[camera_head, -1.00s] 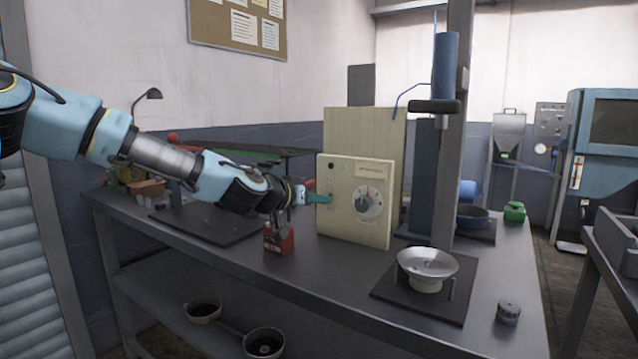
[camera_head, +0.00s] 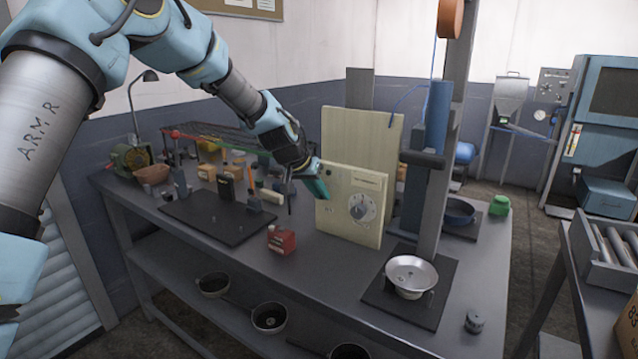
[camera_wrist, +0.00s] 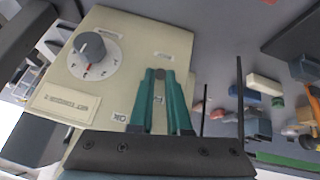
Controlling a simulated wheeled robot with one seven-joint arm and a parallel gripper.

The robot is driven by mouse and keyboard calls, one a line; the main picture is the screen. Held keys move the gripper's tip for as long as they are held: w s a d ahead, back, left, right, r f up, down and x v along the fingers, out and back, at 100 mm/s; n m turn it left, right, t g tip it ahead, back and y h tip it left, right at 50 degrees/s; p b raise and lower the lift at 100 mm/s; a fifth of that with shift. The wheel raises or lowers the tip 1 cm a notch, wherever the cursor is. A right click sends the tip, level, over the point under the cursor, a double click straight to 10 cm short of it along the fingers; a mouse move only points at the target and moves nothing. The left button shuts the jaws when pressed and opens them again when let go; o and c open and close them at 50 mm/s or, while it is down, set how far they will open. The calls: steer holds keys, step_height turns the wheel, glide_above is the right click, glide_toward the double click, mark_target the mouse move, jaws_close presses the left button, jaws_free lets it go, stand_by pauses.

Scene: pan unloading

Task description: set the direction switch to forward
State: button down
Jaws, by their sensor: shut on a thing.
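The cream control box (camera_head: 347,232) stands on the bench, with a round grey dial (camera_head: 362,208) on its front. The dial also shows in the wrist view (camera_wrist: 90,46). My gripper (camera_head: 322,190) reaches down from the upper left to the box's upper left front. In the wrist view my gripper's teal fingers (camera_wrist: 161,82) close together over the box face. They are shut on a small dark switch knob (camera_wrist: 160,74) between their tips. Small labels sit above and left of it, too blurred to read surely. The head view hides the switch behind the fingers, and its setting cannot be told.
A red block (camera_head: 282,241) stands on the bench left of the box. A metal dish (camera_head: 411,272) and a grey post (camera_head: 437,190) stand to the right. The bench front is mostly clear.

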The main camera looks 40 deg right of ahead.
stand_by(0.6)
steer(key=c, duration=0.9)
jaws_free()
steer(key=shift+r, duration=0.1)
steer(key=b+v, duration=0.3)
steer(key=v, duration=0.7)
steer(key=shift+a+r+b, duration=0.1)
steer(key=shift+r+b, duration=0.2)
steer(key=shift+b, duration=0.05)
